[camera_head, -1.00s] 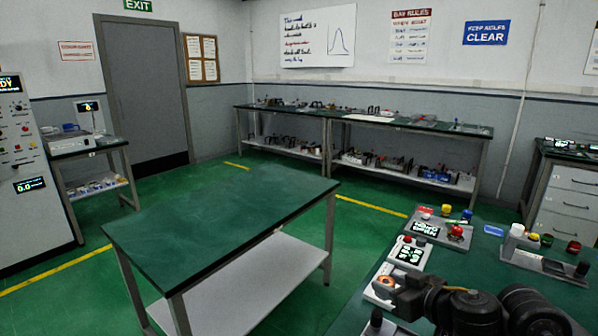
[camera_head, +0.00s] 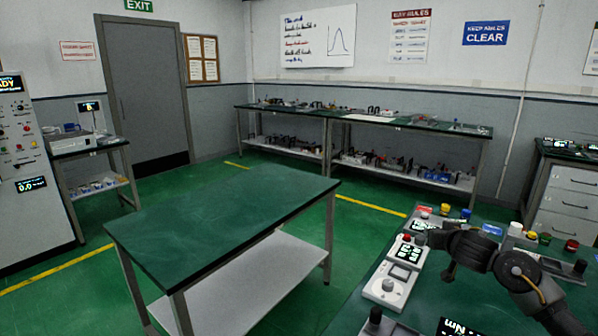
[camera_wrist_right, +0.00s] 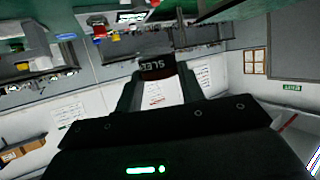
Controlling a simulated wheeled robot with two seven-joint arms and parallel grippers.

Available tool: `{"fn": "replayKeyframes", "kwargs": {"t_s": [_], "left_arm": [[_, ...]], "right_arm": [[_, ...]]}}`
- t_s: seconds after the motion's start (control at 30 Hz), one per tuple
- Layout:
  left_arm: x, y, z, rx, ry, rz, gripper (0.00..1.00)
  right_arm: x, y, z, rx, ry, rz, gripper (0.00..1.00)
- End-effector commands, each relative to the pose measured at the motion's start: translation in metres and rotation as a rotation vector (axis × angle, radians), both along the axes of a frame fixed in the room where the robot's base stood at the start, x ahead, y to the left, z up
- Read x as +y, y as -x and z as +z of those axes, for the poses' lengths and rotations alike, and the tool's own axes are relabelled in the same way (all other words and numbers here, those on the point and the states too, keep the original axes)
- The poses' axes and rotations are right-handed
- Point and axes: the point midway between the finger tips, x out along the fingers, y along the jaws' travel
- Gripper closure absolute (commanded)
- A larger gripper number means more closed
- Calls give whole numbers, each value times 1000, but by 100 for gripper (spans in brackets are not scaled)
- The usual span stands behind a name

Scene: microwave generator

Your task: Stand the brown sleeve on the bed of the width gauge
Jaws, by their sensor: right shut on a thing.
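My right gripper (camera_head: 424,240) is over the bench at the right of the head view, its arm reaching in from the lower right. In the right wrist view its two fingers (camera_wrist_right: 158,85) are closed on a dark brown piece with pale lettering, which I take as the brown sleeve (camera_wrist_right: 157,68). In the head view the arm largely hides what the gripper holds. I cannot tell for sure which device is the width gauge. A grey plate with a black post (camera_head: 580,267) lies right of the arm, partly hidden by it. My left gripper is not in view.
A white dial box (camera_head: 388,287) and a small display unit (camera_head: 409,252) stand near the bench's left edge. Another black-knobbed device (camera_head: 376,318) is nearer. Several coloured knobs line the far side. The middle table (camera_head: 220,215) is bare.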

Motion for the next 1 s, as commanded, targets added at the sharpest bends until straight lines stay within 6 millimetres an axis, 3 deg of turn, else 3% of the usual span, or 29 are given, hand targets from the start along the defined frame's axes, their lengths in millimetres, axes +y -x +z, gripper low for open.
{"fn": "replayKeyframes", "kwargs": {"t_s": [0.03, 0.1, 0.2, 0.43, 0.57, 0.77, 0.9, 1.0], "left_arm": [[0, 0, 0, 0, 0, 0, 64], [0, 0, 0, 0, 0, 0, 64], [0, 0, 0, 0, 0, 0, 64], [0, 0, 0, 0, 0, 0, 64], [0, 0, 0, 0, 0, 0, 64], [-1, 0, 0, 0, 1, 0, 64], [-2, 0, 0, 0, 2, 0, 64], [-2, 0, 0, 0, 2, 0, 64]], "right_arm": [[-20, -10, -10, 6, 2, -59, 85], [-42, -19, -22, 7, 4, -127, 85], [-63, -27, -41, 6, 4, -206, 85], [-85, -34, -85, 4, 5, -338, 85], [-121, -34, -78, -2, 2, -449, 85], [-178, -17, -78, 1, 3, -661, 85], [-218, 13, -82, 1, 3, -846, 85], [-234, 38, -87, 1, 2, -961, 85]]}}
